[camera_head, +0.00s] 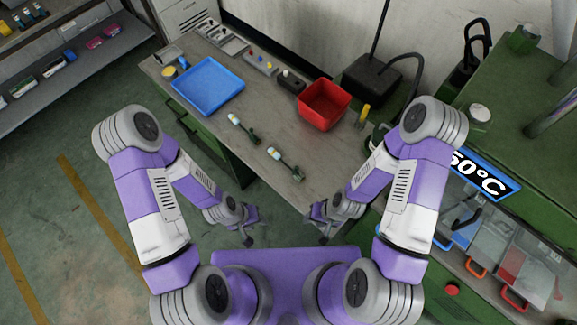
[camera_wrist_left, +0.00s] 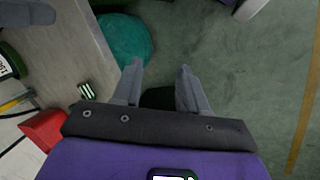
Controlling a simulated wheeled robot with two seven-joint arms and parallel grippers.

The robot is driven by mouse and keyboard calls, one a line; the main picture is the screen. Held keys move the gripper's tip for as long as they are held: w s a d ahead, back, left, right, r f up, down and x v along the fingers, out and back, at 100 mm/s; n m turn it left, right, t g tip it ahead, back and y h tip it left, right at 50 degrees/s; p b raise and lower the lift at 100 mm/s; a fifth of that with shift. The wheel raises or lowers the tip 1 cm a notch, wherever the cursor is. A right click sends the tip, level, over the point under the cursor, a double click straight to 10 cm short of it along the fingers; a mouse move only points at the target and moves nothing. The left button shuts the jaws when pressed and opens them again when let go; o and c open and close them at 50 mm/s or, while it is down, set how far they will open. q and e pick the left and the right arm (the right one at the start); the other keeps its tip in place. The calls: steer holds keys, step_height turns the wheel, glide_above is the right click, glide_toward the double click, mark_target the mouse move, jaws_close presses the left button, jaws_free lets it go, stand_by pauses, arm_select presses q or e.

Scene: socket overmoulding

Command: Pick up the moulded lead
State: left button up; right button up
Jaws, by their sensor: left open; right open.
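A dark bent lead-like piece (camera_head: 463,215) shows at the green machine on the right. I cannot tell which of these is the moulded lead. My left gripper (camera_head: 247,238) is open and empty, in front of the bench's near edge; in the left wrist view its fingers (camera_wrist_left: 160,88) are apart above the floor. My right gripper (camera_head: 322,232) is open, apart from all these pieces.
A blue tray (camera_head: 209,86) and a red bin (camera_head: 323,104) stand on the bench, with a black box (camera_head: 370,80) at the back. A teal round thing (camera_wrist_left: 124,40) is below my left gripper.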

arm_select(q)
steer(key=shift+o, duration=0.3)
steer(key=shift+s, duration=0.1)
steer(key=shift+o, duration=1.1)
steer(key=n+t+y, duration=0.3)
steer(key=n+y, duration=0.4)
steer(key=n, duration=2.6)
glide_above(277, 154)
steer(key=s+a, duration=0.3)
steer(key=s, duration=0.1)
steer(key=shift+a+f+b, duration=0.2)
steer(key=shift+f+b, duration=0.1)
steer(key=shift+b, duration=0.05)
steer(key=d+n, duration=0.1)
steer(key=n, duration=0.2)
steer(key=d+n, duration=0.2)
steer(key=w+d+r+n, duration=0.1)
steer(key=d+n, duration=0.1)
steer(key=n, duration=0.1)
steer(key=shift+w+d+n, duration=0.1)
steer(key=shift+n, duration=0.2)
steer(key=b+x, duration=0.3)
steer(key=x, duration=0.4)
steer(key=shift+w+b, duration=0.15)
steer(key=shift+b, duration=0.25)
